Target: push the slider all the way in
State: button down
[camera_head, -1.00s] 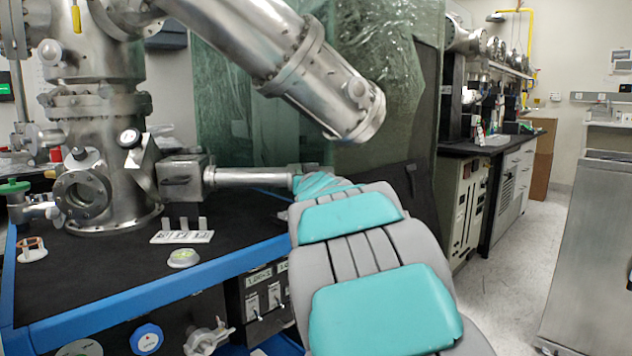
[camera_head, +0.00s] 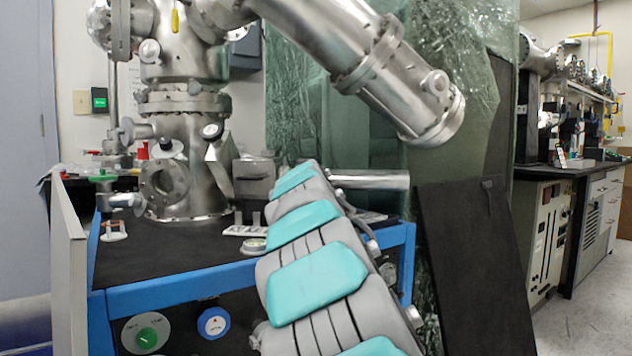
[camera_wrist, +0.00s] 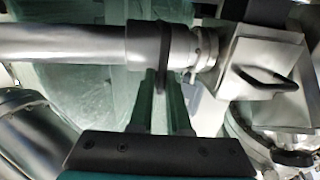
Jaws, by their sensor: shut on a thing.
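The slider is a dark grey collar (camera_wrist: 146,44) with a black ring and a downward fin, around a bare metal tube (camera_wrist: 60,43) in the wrist view. My gripper (camera_wrist: 161,78) is shut on the slider's fin from below. The slider sits at the right end of the tube, close to the clamp fitting (camera_wrist: 205,47) of the square metal box (camera_wrist: 265,70). I cannot tell whether they touch. In the head view the bare tube (camera_head: 370,180) sticks out right of my arm. My arm hides the slider and gripper there; the box (camera_head: 253,178) shows to its left.
The steel chamber (camera_head: 185,150) stands on the black, blue-edged bench (camera_head: 160,270). A thick slanted cylinder (camera_head: 360,60) hangs above my arm. A dark panel (camera_head: 475,260) leans at the right, with open floor (camera_head: 590,310) beyond.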

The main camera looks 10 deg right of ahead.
jog(key=shift+a+r, duration=0.2)
jog(key=shift+r, duration=0.1)
jog(key=c, duration=0.9)
grip_release()
jog(key=shift+d+f, duration=0.1)
jog(key=shift+f, duration=0.05)
jog(key=shift+s, duration=0.1)
jog(key=v, duration=0.7)
jog(key=shift+s, duration=0.25)
